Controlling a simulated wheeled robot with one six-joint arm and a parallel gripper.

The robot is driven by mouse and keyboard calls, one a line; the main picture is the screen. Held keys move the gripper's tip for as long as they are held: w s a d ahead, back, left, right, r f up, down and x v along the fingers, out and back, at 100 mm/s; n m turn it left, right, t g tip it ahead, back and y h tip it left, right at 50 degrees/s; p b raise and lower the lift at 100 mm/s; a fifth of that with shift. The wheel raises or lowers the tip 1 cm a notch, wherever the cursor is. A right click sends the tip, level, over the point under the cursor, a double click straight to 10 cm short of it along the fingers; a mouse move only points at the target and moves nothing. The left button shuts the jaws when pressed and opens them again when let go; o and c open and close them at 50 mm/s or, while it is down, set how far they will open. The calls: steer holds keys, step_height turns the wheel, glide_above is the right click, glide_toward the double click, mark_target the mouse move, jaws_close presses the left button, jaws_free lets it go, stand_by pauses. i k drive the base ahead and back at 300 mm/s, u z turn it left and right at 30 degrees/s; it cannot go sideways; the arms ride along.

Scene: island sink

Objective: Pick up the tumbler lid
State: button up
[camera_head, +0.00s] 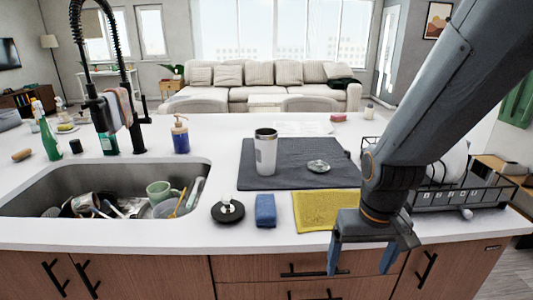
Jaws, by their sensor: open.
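The tumbler lid (318,166) appears to be the small, pale, round piece lying flat on the dark grey mat (285,180). A white tumbler (265,155) with a dark rim stands upright on the mat to its left. My gripper (361,262) is open and empty, with its fingers pointing down in front of the counter's front edge. It is apart from the lid, lower in the picture and to its right.
A yellow cloth (325,210), blue sponge (265,211) and black disc (228,212) lie near the front edge. The sink (40,200) holds dishes at left. A black dish rack (460,190) stands right, partly behind my arm.

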mark_target(316, 167)
steer(key=k, duration=1.25)
steer(key=z, duration=0.8)
steer(key=i, duration=1.15)
steer(key=u, duration=0.5)
steer(key=i, duration=0.75)
steer(key=u, duration=0.75)
